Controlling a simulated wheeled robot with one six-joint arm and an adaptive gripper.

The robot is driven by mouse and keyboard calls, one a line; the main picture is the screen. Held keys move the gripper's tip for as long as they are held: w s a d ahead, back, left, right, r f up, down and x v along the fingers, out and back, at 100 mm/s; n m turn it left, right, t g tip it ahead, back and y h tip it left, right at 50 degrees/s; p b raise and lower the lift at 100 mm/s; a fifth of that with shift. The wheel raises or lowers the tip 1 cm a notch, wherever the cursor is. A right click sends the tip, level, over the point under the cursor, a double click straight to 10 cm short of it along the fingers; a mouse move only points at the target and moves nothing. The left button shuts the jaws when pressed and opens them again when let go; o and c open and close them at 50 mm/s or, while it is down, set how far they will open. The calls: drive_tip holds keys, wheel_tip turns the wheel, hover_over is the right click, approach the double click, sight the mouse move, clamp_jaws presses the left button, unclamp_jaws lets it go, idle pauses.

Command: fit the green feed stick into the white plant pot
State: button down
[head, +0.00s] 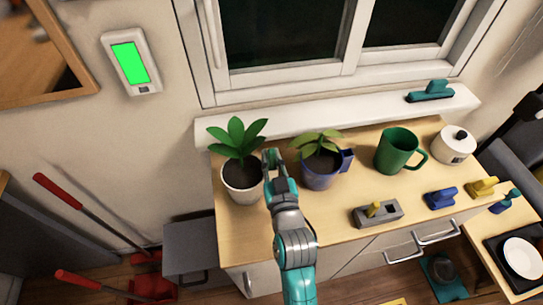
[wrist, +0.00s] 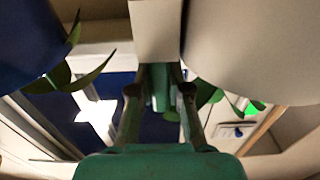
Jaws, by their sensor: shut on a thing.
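The white plant pot (head: 241,186), with a leafy green plant in dark soil, stands at the left end of the wooden counter. My gripper (head: 271,160) is just right of its rim, between it and a blue pot. In the wrist view the white pot (wrist: 255,45) fills the upper right. My gripper (wrist: 159,75) is shut there on a narrow green piece, seemingly the feed stick (wrist: 160,92), of which little shows. A pale block at the fingertips hides their ends; I cannot tell whether it belongs to the stick. The stick is not clear in the head view.
The blue pot (head: 319,172) with a plant stands close right of my gripper. The window sill (head: 300,118) runs behind.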

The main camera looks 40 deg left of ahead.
drive_tip(key=shift+f, duration=0.8)
drive_tip(key=c, duration=1)
unclamp_jaws()
drive_tip(key=shift+c, duration=0.2)
drive_tip(key=v, duration=1.2)
